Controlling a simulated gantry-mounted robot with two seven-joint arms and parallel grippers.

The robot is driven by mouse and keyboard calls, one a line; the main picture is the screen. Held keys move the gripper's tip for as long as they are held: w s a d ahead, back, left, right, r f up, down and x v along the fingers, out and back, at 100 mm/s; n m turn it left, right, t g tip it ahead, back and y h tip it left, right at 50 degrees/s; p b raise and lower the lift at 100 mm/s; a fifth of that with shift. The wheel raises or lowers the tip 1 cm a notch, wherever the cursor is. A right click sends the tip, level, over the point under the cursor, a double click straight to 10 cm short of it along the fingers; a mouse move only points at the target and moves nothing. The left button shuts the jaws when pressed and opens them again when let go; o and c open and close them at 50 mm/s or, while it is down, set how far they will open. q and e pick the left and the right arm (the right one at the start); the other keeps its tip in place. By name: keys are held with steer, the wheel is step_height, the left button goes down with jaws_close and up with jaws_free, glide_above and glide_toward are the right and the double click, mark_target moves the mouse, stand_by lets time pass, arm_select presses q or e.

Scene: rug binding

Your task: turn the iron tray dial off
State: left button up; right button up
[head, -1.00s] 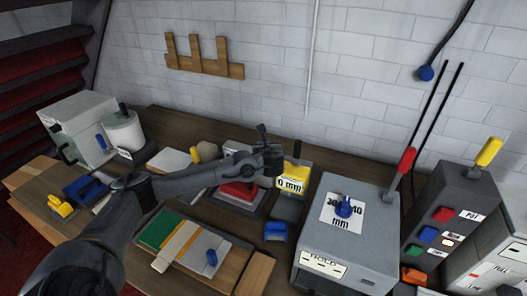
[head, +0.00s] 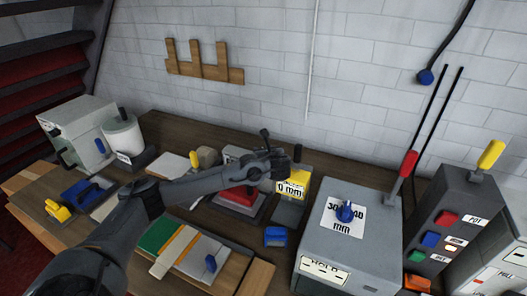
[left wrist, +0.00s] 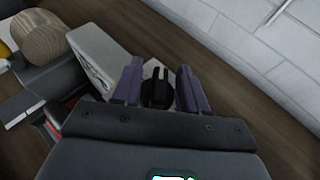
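In the left wrist view a black dial knob (left wrist: 157,92) with a pale pointer mark stands on a white plate, between the fingers of my left gripper (left wrist: 158,80). The fingers are spread to either side of it, and I cannot tell whether they touch it. In the head view my left gripper (head: 280,146) is over the back middle of the bench, where the dial is hidden. A red iron (head: 240,196) sits on a dark tray in front of a grey box (head: 233,153), partly under my left arm. My right gripper is not in view.
A yellow block with a "0 mm" label (head: 291,187) stands just right of my gripper. A grey box with a blue knob (head: 345,212) and red lever is farther right. A wooden roll (head: 207,157) lies left. The brick wall is close behind.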

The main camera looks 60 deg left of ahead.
arm_select(q)
steer(key=shift+d+r, duration=0.1)
steer(key=shift+d+r, duration=0.1)
steer(key=shift+d, duration=0.1)
steer(key=p+v, duration=0.1)
steer(key=v, duration=0.9)
steer(key=shift+s, duration=0.15)
